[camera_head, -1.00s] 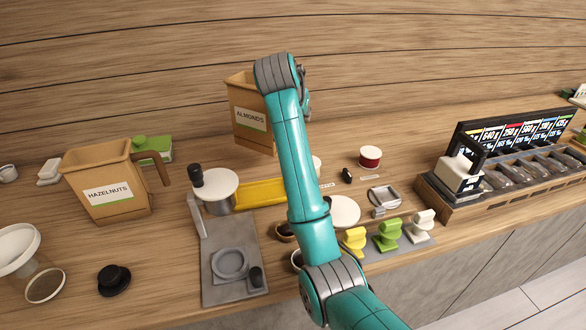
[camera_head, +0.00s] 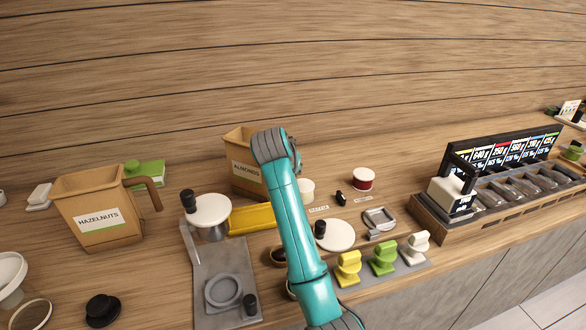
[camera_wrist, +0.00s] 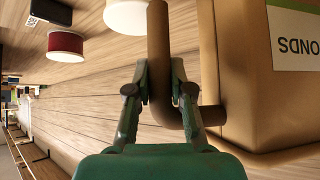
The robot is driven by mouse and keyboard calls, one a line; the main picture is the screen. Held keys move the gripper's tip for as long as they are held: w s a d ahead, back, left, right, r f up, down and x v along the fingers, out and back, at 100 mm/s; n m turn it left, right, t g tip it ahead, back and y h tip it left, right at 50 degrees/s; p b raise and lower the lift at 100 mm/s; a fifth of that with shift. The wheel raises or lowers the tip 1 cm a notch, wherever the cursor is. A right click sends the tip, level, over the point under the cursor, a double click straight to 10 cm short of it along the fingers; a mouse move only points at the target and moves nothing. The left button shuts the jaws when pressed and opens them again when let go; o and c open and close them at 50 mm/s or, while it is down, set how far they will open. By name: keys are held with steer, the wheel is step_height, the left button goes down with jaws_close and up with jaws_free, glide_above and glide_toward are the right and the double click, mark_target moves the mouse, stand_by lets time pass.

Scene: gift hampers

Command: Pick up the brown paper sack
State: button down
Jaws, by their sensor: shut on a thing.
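I see no plain paper sack. A brown, open-topped box labelled ALMONDS (camera_head: 245,162) stands behind my arm in the head view. In the wrist view its brown wall (camera_wrist: 235,75) fills the right side, with the label upside down. My gripper (camera_wrist: 160,78) is shut on the box's brown bar handle (camera_wrist: 159,40), one finger on each side. I cannot tell whether the box touches the counter. A similar box labelled HAZELNUTS (camera_head: 95,212), with a handle on its right, stands at the left.
A yellow tray (camera_head: 250,218) lies just in front of the ALMONDS box. A white-topped scale (camera_head: 207,211), a red-banded tub (camera_head: 363,180) and coloured scoops (camera_head: 383,258) stand nearby. A display rack (camera_head: 490,195) is at the right. The counter behind the box is clear.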

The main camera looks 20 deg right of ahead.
steer(key=c, duration=1.4)
jaws_free()
steer(key=o, duration=0.4)
steer(key=shift+c, duration=0.2)
